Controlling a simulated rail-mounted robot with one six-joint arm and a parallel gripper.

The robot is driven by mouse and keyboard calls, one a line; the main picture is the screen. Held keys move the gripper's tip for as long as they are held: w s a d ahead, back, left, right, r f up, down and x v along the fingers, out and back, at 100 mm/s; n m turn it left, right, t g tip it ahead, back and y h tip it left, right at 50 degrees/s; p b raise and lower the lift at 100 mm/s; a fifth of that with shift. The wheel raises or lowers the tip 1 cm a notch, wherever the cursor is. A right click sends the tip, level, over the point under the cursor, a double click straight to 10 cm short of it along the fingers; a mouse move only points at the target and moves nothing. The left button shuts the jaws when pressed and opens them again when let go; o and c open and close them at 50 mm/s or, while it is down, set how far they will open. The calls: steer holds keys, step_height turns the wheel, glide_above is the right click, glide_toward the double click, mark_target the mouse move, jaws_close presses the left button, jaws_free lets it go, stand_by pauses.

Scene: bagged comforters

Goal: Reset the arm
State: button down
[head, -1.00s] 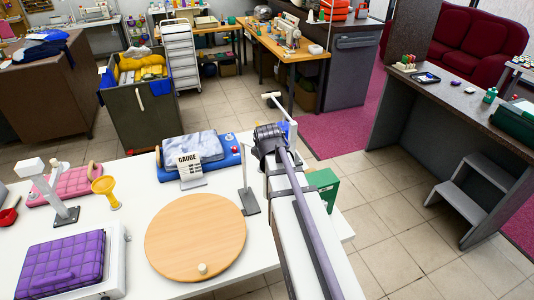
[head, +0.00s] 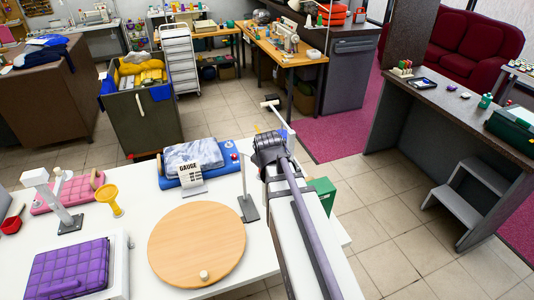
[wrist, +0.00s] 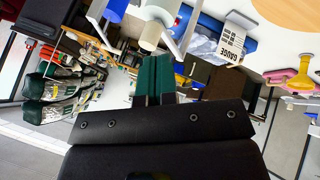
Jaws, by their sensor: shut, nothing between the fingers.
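My gripper (wrist: 154,64) shows in the wrist view as two dark green fingers pressed together, with nothing between them. It is in free air and holds nothing. In the head view my arm reaches from the bottom edge up along the right side of the white table, and its wrist end hides the fingers. A bagged comforter (head: 193,157) in a pale blue bag lies on a blue base (head: 226,171) left of my wrist. A white GAUGE card (head: 189,178) stands in front of it. The bag also shows upside down in the wrist view (wrist: 202,47).
The white table (head: 140,225) bears a round wooden board (head: 196,243), a purple quilted piece (head: 68,268), a yellow funnel (head: 109,198) and a grey upright stand (head: 247,200). A green box (head: 321,195) is right of my arm. Tiled floor lies open beyond the table.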

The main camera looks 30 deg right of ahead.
steer(key=p+v, duration=0.2)
steer(key=v, duration=0.3)
steer(key=shift+a, duration=0.15)
steer(key=s+a+f+m+g+y+b, duration=0.1)
steer(key=s+a+f+g+b, duration=0.2)
steer(key=a+f+b, duration=0.5)
steer(key=s+a+f+m+g+y+b, duration=0.2)
steer(key=s+a+f+b, duration=0.4)
steer(key=f, duration=0.8)
steer(key=a+g+b, duration=0.1)
steer(key=a+b, duration=0.2)
steer(key=b, duration=0.1)
steer(key=shift+g, duration=0.3)
